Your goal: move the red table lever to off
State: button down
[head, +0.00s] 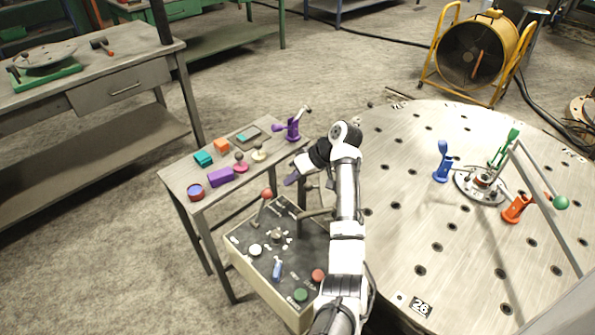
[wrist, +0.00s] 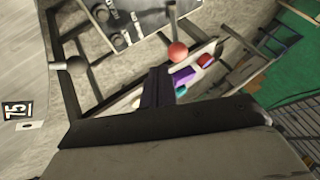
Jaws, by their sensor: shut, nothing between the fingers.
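A small lever with a crimson-red base (head: 241,168) and a dark ball knob stands on the narrow side table (head: 185,178). Its exact tilt is too small to tell. Another lever, with a red ball (head: 266,194), rises from the control box below; a red ball on a rod also shows in the wrist view (wrist: 178,52). My gripper (head: 291,180) is shut and empty, above the gap between side table and box, to the right of the crimson lever and apart from it. In the wrist view my shut fingers (wrist: 157,85) point toward the table's things.
Beside the crimson lever are a purple block (head: 220,177) and a cream-based lever (head: 259,154). A purple lever stand (head: 293,130) is at the table's far end. The control box (head: 258,278) lies close below my arm. A large round plate (head: 395,190) is at the right.

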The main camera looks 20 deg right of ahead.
jog(key=p+x, duration=0.1)
jog(key=x, duration=0.4)
jog(key=shift+f, duration=0.15)
jog(key=shift+w, duration=0.1)
jog(key=shift+a+h, duration=0.15)
jog(key=shift+h, duration=0.15)
